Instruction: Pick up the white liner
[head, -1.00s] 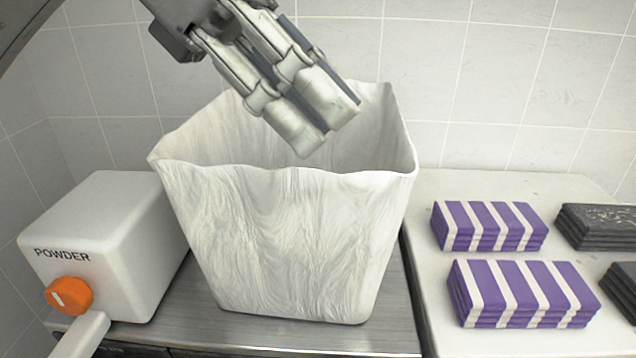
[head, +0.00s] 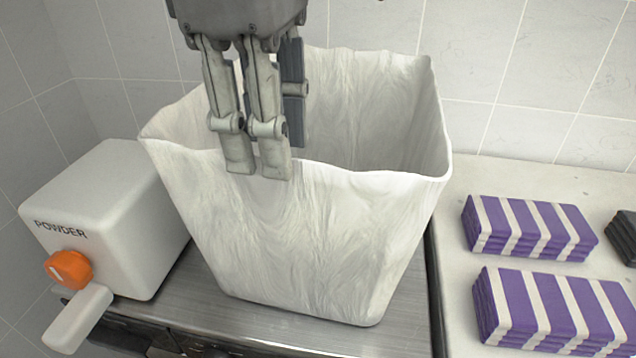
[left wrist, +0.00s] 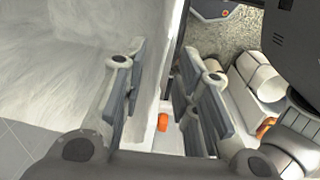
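The white liner (head: 300,240) is a tall, open-topped, bag-like piece with a wavy rim and faint grey streaks. It stands upright on a metal surface in the middle of the head view. My left gripper (head: 278,155) points down at its front rim, with two fingers in front of the wall and a darker finger inside the opening. In the left wrist view the gripper (left wrist: 166,105) is open, with the liner's wall (left wrist: 152,60) between the fingers and gaps visible. My right gripper is not in view.
A white box marked POWDER (head: 110,215) with an orange knob (head: 68,270) stands close on the left. On the right, a pale counter (head: 462,310) holds purple-and-white striped folded stacks (head: 530,228) and a dark stack (head: 625,238). A tiled wall is behind.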

